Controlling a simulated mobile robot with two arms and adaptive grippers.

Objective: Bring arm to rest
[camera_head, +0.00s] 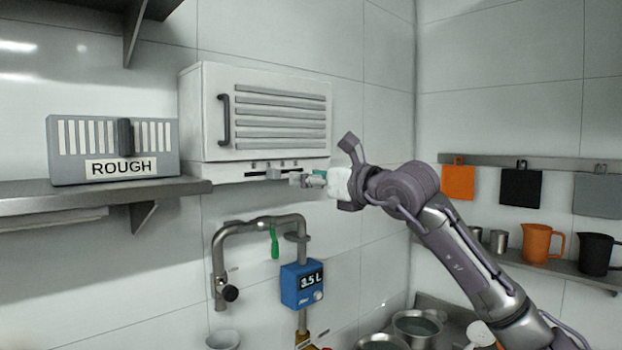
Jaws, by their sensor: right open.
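My right arm reaches in from the lower right, with its right gripper (312,180) in front of the wall just below the right part of a white louvred cabinet (265,115). The gripper points left, toward small grey fittings (275,171) on the cabinet's lower edge. Its fingers look open, and I see nothing held between them. Whether the fingertips touch the fittings I cannot tell. My left gripper is not in view.
A grey box labelled ROUGH (115,150) stands on a metal shelf (80,199) at the left. Below the cabinet are a bent pipe (219,262), a green lever (274,242) and a blue meter (302,285) reading 3.5 L. Orange (539,244) and black (594,254) jugs stand on the right shelf.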

